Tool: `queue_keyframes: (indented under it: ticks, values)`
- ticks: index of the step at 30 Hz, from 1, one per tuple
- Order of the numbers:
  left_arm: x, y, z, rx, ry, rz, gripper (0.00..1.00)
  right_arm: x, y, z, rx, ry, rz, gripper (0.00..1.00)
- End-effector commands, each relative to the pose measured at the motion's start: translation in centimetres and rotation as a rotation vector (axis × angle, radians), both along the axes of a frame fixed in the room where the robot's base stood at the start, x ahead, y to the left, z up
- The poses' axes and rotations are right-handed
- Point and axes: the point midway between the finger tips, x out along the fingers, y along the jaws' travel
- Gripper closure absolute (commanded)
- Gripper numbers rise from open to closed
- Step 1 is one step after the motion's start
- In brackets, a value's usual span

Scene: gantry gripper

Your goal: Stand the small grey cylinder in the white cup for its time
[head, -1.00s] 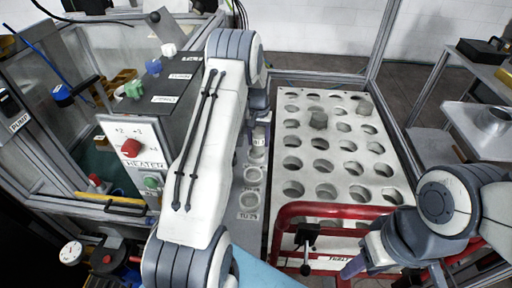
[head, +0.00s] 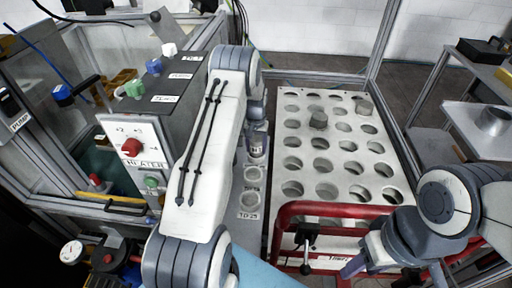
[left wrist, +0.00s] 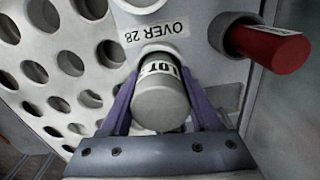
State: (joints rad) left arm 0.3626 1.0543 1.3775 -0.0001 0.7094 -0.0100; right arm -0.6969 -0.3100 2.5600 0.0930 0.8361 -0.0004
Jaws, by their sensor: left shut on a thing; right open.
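My left gripper (left wrist: 160,115) is shut on the small grey cylinder (left wrist: 160,108), which has a pale top and a label on its side. In the head view the cylinder (head: 257,147) shows below my left gripper (head: 257,118), at the far end of a row of white cups. The left wrist view shows a white cup rim (left wrist: 153,50) right behind the cylinder, beside an "OVER 28" label. I cannot tell how deep the cylinder sits in it. Two nearer white cups (head: 251,173) look empty. My right gripper (head: 380,268) is open at the lower right.
A white rack (head: 350,148) with rows of holes stands right of the cups, with grey pieces in a few holes. A red tubular frame (head: 340,208) crosses its front. A heater box (head: 135,142) stands left. A red labelled cylinder (left wrist: 272,46) is close to the left gripper.

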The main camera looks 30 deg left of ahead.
Motion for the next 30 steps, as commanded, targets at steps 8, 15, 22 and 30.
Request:
queue_keyframes:
  ticks: [8,15,22,30]
  values:
    - [-0.1,-0.1,-1.2,0.0,0.0,0.0,0.87,0.0,0.0,-0.5,0.0,0.0,0.0,0.53]
    - [-0.2,-0.1,-1.3,-0.001,0.004,0.0,0.08,0.0,0.0,-0.5,0.0,0.0,0.0,0.53]
    - [-0.1,-0.1,1.3,0.0,0.0,0.0,0.08,0.0,0.0,0.1,0.0,0.0,0.0,0.53]
    - [0.0,0.0,7.8,0.001,-0.002,0.0,0.08,0.0,0.0,0.0,0.0,0.0,0.0,0.53]
